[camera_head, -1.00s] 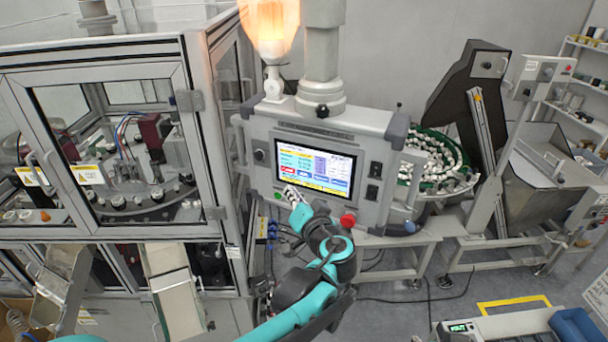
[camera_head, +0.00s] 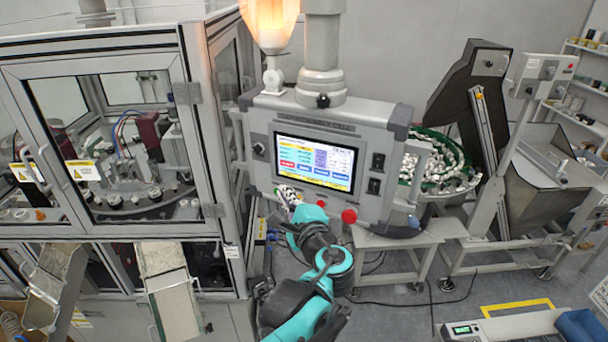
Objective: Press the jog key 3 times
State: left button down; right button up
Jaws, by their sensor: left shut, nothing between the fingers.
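The control panel (camera_head: 390,140) hangs from a grey column and has a lit touchscreen (camera_head: 315,163) with coloured keys. The labels are too small to read, so I cannot tell which key is the jog key. My left gripper (camera_head: 288,194) is shut and empty at the panel's lower left, just under the screen's lower left corner. It hides part of the panel's lower button row. I cannot tell whether its tips touch the panel. A small red button (camera_head: 321,204) shows right of the gripper. My right gripper is not in view.
A red mushroom button (camera_head: 349,216) sits on the panel's lower edge, close to my left arm. Two black switches (camera_head: 375,174) are right of the screen. A glazed machine cabinet (camera_head: 205,130) stands left, and a bowl feeder (camera_head: 440,165) behind right.

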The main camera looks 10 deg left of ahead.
aim_at(304, 168)
pick_arm(q)
jog(key=m, duration=0.3)
jog(key=shift+s, duration=0.35)
jog(key=shift+w, duration=0.1)
jog(key=shift+w+d+b, duration=0.25)
jog(key=shift+w+b, duration=0.15)
jog(key=shift+w, duration=1.05)
jog(key=shift+w+d+b, duration=0.3)
jog(key=shift+w+b, duration=0.1)
jog(key=shift+w, duration=1)
jog(key=shift+w+d+b, duration=0.25)
jog(key=shift+w+b, duration=0.15)
jog(key=shift+w, duration=1.05)
jog(key=shift+w, duration=0.15)
jog(key=shift+w+d, duration=0.1)
jog(key=shift+w, duration=0.15)
